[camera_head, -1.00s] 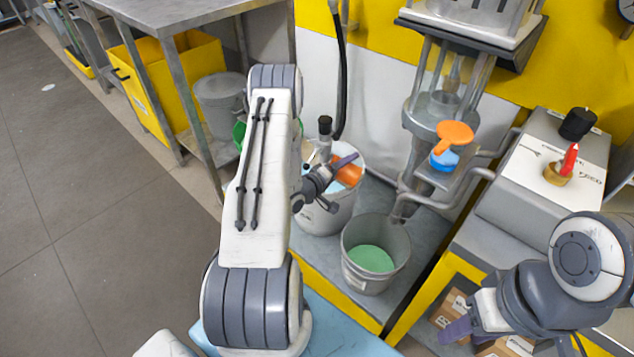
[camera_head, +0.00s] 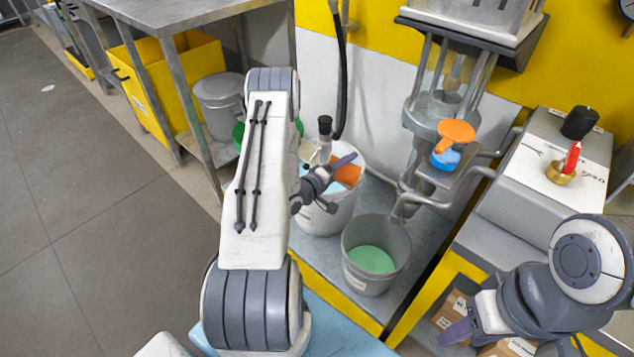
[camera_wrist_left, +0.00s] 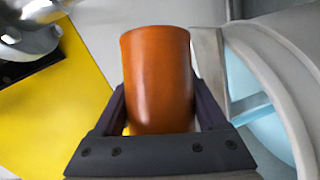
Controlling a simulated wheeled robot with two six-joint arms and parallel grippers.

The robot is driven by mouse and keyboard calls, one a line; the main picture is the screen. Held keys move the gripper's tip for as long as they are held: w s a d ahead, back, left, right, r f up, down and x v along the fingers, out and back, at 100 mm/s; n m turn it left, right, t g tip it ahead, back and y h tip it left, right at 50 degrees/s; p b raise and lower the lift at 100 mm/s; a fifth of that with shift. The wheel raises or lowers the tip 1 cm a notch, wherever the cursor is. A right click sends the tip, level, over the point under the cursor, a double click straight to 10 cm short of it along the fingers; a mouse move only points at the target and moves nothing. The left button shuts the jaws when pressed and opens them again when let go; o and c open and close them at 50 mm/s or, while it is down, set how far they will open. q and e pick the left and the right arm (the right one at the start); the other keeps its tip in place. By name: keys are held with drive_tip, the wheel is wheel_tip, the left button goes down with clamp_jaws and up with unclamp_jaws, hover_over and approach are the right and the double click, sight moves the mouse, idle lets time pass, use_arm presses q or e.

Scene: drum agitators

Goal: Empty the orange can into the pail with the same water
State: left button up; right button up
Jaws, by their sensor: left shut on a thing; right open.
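An orange can (camera_head: 349,173) is held by my left gripper (camera_head: 337,171) at the mouth of the left pail (camera_head: 327,218), which holds light blue water. In the left wrist view the can (camera_wrist_left: 158,82) sits between the two dark fingers. There the pail's rim (camera_wrist_left: 268,85) and pale blue water are to its right, and the can looks tilted relative to the pail. The can's contents are hidden. A second pail (camera_head: 362,282) with green liquid stands in front and to the right. My right gripper (camera_head: 468,331) is open and empty at lower right.
A metal stand (camera_head: 430,120) with an orange piece (camera_head: 455,134) and a blue piece (camera_head: 446,160) rises behind the pails. A grey control box (camera_head: 545,165) with a red-tipped knob is at right. A lidded grey bucket (camera_head: 219,103) stands under the left table.

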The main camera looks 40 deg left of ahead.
use_arm(q)
drive_tip(key=shift+s+a+f+n+t+b, duration=0.15)
drive_tip(key=shift+a+f+n+t+b, duration=0.15)
drive_tip(key=shift+a+n+b, duration=0.2)
idle(1.2)
drive_tip(key=shift+s+a+r+n+t+h, duration=0.1)
drive_tip(key=shift+a+r+n+t+h, duration=0.2)
drive_tip(key=shift+r+n+t, duration=0.5)
idle(1.5)
drive_tip(key=shift+f, duration=0.2)
